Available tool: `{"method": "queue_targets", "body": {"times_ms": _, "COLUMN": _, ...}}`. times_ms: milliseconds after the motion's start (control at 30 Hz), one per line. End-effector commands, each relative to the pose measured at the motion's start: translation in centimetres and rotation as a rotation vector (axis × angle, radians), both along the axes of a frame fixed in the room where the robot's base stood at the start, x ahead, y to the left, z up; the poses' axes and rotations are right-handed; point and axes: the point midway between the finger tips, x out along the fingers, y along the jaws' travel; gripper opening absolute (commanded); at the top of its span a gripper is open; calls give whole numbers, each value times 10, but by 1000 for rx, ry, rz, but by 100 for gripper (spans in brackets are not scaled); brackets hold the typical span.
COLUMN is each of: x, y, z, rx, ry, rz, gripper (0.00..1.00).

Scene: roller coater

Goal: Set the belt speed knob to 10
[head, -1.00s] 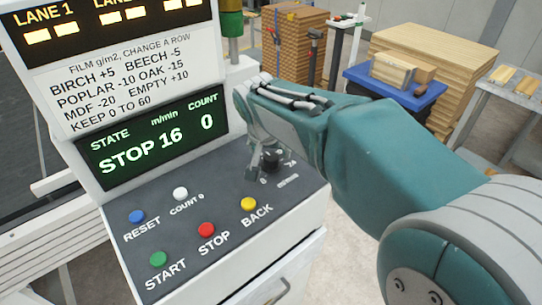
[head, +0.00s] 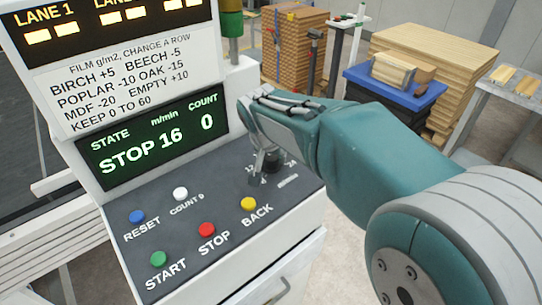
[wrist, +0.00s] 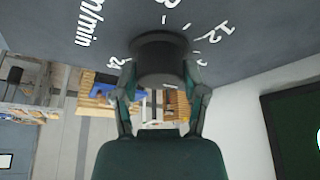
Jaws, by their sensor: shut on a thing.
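The belt speed knob (wrist: 161,58) is a dark round knob on the grey console top (head: 172,225), with a printed number scale around it. In the wrist view my gripper (wrist: 160,78) has one finger on each side of the knob and is shut on it. In the head view my gripper (head: 265,172) stands over the right rear of the console and hides most of the knob and part of its scale. The green-lettered display (head: 152,140) reads STOP, 16 m/min and COUNT 0.
The console also carries blue RESET (head: 137,216), white COUNT 0 (head: 180,193), green START (head: 158,258), red STOP (head: 207,229) and yellow BACK (head: 248,204) buttons. A film chart (head: 125,82) stands above the display. Wood stacks (head: 430,60) and a blue-topped stand (head: 395,85) are behind.

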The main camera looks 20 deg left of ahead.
Motion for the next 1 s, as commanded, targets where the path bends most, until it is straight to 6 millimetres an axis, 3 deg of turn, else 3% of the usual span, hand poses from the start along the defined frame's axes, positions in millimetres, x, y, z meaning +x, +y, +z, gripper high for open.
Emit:
{"method": "queue_targets", "body": {"times_ms": 367, "x": 0, "y": 0, "z": -2, "rx": -1, "ry": 4, "rz": 152, "gripper": 9}}
{"method": "queue_targets", "body": {"times_ms": 1000, "x": 0, "y": 0, "z": -4, "rx": 1, "ry": 8, "rz": 740, "gripper": 9}}
